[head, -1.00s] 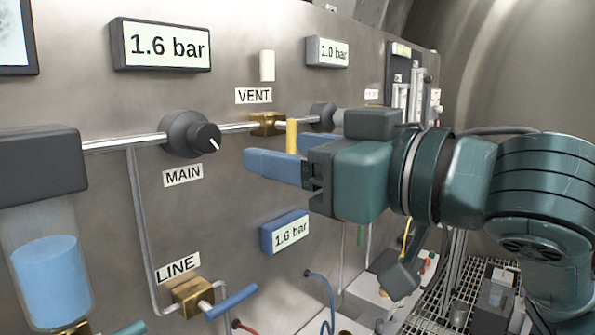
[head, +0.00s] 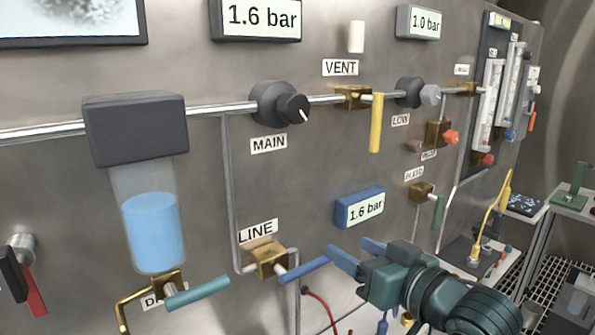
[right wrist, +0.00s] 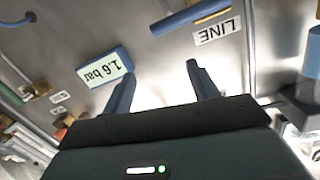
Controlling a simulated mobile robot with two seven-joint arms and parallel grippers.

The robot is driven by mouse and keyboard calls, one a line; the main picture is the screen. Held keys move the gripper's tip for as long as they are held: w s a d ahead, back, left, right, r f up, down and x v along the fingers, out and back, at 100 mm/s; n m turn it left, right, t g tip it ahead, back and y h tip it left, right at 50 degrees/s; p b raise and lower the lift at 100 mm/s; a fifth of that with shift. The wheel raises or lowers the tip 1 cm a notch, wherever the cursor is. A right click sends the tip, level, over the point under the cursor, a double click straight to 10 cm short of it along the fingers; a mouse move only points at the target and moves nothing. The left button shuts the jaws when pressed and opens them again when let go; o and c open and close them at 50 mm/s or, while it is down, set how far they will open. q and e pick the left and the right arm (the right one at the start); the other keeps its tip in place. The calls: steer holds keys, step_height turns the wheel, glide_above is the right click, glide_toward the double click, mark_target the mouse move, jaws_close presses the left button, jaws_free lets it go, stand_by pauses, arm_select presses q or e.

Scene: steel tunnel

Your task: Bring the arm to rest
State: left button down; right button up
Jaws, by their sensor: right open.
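My right gripper (head: 358,252) is at the lower right of the head view, green with blue fingers, in front of the panel below the blue 1.6 bar gauge (head: 360,208). Its fingers are apart and nothing shows between them. They also show in the right wrist view (right wrist: 160,85), with the LINE label (right wrist: 218,32) and the gauge (right wrist: 104,68) beyond. In the head view the left fingertip appears close to the blue handle of the LINE valve (head: 303,268); I cannot tell whether they touch. My left gripper is not in view.
The steel panel carries the MAIN knob (head: 292,108), the yellow VENT handle (head: 376,124) and a teal drain handle (head: 198,292). A filter bowl with blue liquid (head: 152,232) juts out at the left.

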steer(key=s+d+f+m+g+h, duration=0.1)
steer(key=s+f+h, duration=0.15)
steer(key=f, duration=0.85)
steer(key=s+d+f+m+h, duration=0.1)
steer(key=s+d+f, duration=0.15)
steer(key=f, duration=0.85)
steer(key=s+d+f+g+h, duration=0.1)
steer(key=s+f+g+h, duration=0.1)
steer(key=s+f, duration=1.1)
steer(key=shift+s+d+f+n+p, duration=0.2)
steer(key=shift+s+n+p, duration=0.1)
steer(key=shift+s+p, duration=0.15)
stand_by(1.1)
